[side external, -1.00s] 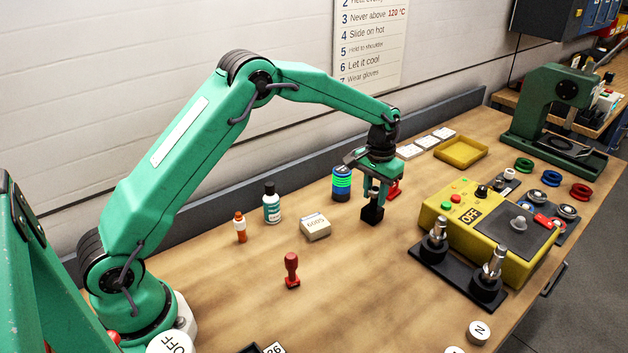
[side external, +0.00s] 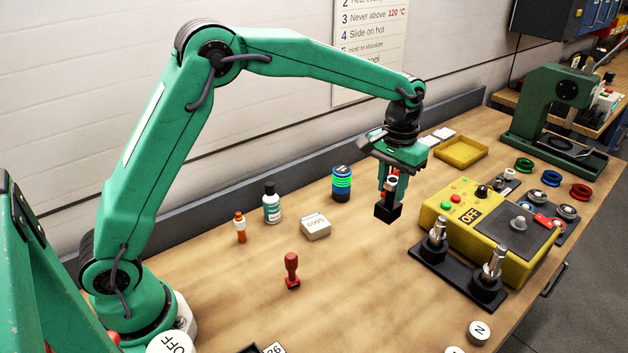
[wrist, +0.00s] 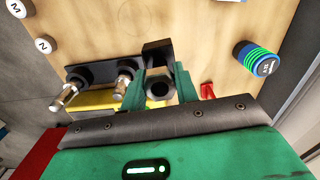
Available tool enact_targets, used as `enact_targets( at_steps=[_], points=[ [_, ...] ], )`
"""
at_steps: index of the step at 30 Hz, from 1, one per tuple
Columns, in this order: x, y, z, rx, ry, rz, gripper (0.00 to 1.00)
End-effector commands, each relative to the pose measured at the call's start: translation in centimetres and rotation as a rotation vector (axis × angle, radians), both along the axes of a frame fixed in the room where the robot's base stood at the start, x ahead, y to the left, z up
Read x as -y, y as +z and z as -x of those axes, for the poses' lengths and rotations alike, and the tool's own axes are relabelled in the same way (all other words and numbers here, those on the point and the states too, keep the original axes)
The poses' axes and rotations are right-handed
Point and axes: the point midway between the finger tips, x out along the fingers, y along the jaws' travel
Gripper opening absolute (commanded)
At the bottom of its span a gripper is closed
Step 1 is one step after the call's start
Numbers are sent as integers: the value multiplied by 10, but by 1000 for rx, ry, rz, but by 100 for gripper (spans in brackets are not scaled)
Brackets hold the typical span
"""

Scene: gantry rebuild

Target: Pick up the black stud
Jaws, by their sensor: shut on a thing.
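The black stud (side external: 387,212) is between the fingers of my gripper (side external: 390,192) in the side view, its square block end hanging below the fingertips. It appears clear of the table.
A red stamp-like piece (side external: 291,269) stands in front of a beige box (side external: 315,227). A green-banded cylinder (side external: 342,184) is left of the gripper. The yellow control box (side external: 480,235) and black base with metal posts (side external: 437,250) are close on the right. Front-centre wood is clear.

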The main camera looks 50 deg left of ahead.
Motion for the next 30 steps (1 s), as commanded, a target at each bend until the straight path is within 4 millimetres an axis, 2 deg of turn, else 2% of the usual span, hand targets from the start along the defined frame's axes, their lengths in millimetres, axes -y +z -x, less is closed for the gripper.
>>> enact_targets(
  at_steps=[8,30],
  points=[
    [13,10,8,3,0,1,0],
    [11,12,11,3,-2,1,0]
  ],
)
